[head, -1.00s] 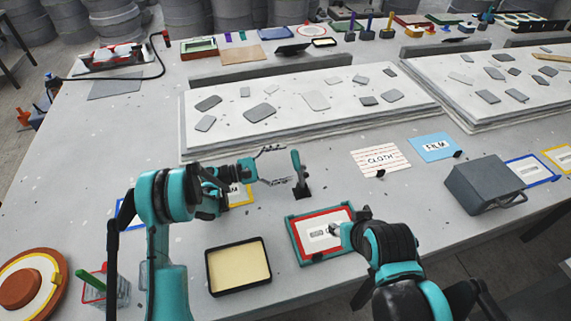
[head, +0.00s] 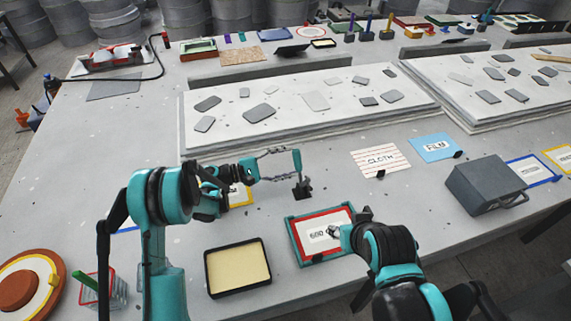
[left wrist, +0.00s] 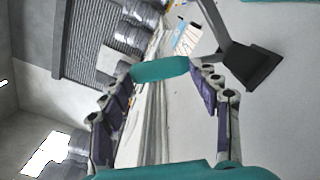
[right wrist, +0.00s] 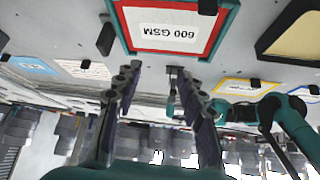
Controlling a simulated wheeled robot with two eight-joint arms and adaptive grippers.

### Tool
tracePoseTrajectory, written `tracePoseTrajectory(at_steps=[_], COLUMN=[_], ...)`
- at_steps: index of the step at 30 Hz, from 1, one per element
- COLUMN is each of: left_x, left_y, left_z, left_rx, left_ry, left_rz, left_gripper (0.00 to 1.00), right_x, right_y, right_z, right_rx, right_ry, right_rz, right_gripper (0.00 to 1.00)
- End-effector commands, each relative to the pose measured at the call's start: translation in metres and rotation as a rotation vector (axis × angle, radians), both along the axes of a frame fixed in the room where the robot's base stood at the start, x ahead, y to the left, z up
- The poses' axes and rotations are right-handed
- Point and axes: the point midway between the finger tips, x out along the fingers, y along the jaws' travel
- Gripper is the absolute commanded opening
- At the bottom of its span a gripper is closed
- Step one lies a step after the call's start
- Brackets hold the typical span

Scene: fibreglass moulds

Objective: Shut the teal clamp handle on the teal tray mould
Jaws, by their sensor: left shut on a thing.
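The teal clamp handle (head: 297,160) stands roughly upright above its black base (head: 302,190) on the table. My left gripper (head: 291,162) has reached it from the left and is shut on it. In the left wrist view the teal grip (left wrist: 160,70) lies between the fingertips, and the dark base (left wrist: 252,66) is to the right. A teal-framed tray (head: 291,240) with a red border and a 600 GSM card lies in front of the clamp. It also shows in the right wrist view (right wrist: 232,18). My right gripper (right wrist: 158,85) is open and empty near the tray.
A black tray with a cream inside (head: 238,267) lies left of the teal-framed tray. A grey box (head: 487,184) stands at the right. Cloth (head: 380,160) and film (head: 434,147) cards lie behind. A long pale slab (head: 300,105) with grey pieces lies beyond the clamp.

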Motion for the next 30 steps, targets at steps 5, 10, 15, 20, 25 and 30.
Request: tracePoseTrajectory(at_steps=[5,10,15,20,25,30], left_x=[-0.012,-0.015,-0.015,-0.014,-0.014,-0.015], left_y=[-0.003,-0.004,-0.004,-0.004,-0.004,-0.004], left_z=[0.008,0.010,0.010,0.010,0.010,0.010], left_rx=[0.032,0.040,0.039,0.039,0.039,0.039], left_ry=[-0.160,-0.198,-0.196,-0.195,-0.194,-0.193], left_rz=[-0.003,-0.003,-0.003,-0.003,-0.003,-0.003], left_gripper=[0.10,0.10,0.10,0.10,0.10,0.10], right_x=[0.000,0.000,0.000,0.002,0.019,0.055], right_y=[0.000,0.000,0.000,0.001,0.006,0.017], right_z=[-0.006,-0.006,-0.006,-0.005,0.001,0.009], right_rx=[0.000,0.000,0.000,0.011,0.102,0.283], right_ry=[0.000,0.000,0.000,0.004,0.041,0.108], right_rz=[0.000,0.000,0.000,-0.005,-0.052,-0.135], right_gripper=[0.40,0.40,0.40,0.06,0.00,0.00])
